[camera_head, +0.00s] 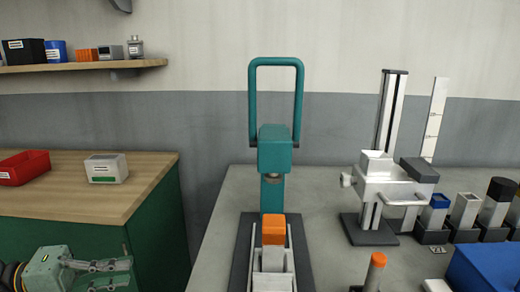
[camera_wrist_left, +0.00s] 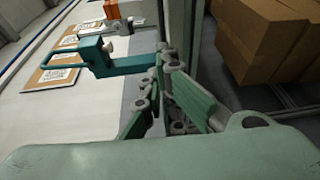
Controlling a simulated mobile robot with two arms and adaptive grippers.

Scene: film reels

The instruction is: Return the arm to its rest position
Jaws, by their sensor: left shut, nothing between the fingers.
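A teal press (camera_head: 274,150) with a tall loop handle stands on the grey bench, to the right of and apart from the gripper. The press also shows in the left wrist view (camera_wrist_left: 115,66). My right gripper is not in view.
The wooden-topped cabinet (camera_head: 130,185) bears a red bin (camera_head: 24,168) and a white box (camera_head: 106,168). A grey-white stand (camera_head: 385,190) and several cups are on the bench at right. Cardboard boxes (camera_wrist_left: 265,40) show in the left wrist view.

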